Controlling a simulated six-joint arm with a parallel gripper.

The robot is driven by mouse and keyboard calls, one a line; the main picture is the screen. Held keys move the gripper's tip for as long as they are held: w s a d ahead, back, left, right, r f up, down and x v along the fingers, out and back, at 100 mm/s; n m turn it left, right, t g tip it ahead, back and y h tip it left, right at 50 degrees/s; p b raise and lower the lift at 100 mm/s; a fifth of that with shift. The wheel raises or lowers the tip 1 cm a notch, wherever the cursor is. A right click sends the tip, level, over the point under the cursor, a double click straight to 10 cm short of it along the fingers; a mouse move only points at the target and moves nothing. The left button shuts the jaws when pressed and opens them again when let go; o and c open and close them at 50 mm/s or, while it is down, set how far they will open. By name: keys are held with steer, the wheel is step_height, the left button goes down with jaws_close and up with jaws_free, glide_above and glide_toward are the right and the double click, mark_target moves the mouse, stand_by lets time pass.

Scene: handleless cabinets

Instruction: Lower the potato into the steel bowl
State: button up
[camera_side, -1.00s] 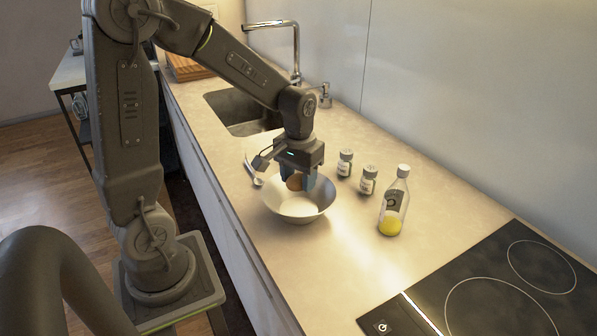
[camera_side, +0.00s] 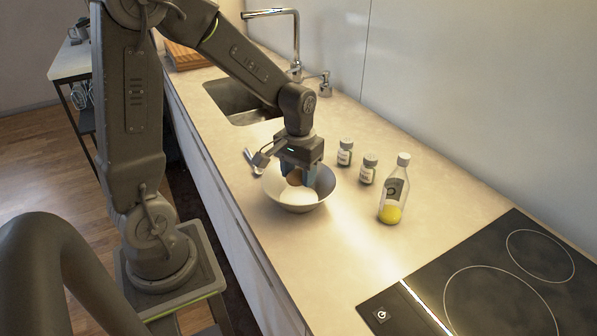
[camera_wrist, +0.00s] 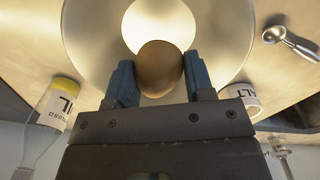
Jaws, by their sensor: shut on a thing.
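The steel bowl (camera_side: 299,196) stands on the counter in the side view. My gripper (camera_side: 298,178) points down into the bowl's mouth, toward its back part. It is shut on the brown potato (camera_side: 294,178), which is partly hidden by the fingers. In the wrist view the potato (camera_wrist: 160,67) sits between the two blue fingers of my gripper (camera_wrist: 160,80), with the bowl's pale inside (camera_wrist: 100,40) behind it. I cannot tell whether the potato touches the bowl.
An oil bottle (camera_side: 394,190) and two small jars (camera_side: 345,152) (camera_side: 368,169) stand right of the bowl. A metal scoop (camera_side: 251,160) lies to its left. The sink (camera_side: 240,100) is behind, the hob (camera_side: 490,280) in front. The counter between bowl and hob is clear.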

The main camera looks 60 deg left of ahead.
mark_target(299, 197)
steer(key=shift+f, duration=2.5)
stand_by(1.0)
steer(key=o, duration=1)
step_height(299, 197, up, 14)
steer(key=shift+d+f, duration=0.1)
steer(key=s+d+r+m+t, duration=0.1)
steer(key=s+d+t, duration=0.1)
steer(key=s+d, duration=0.1)
steer(key=s+d+r+m+t, duration=0.1)
steer(key=s+d+r+m, duration=0.1)
steer(key=s, duration=0.3)
steer(key=s+d+r+m+t, duration=0.2)
steer(key=s+d, duration=0.2)
steer(key=shift+d+r+t, duration=0.1)
steer(key=shift+d+t, duration=0.2)
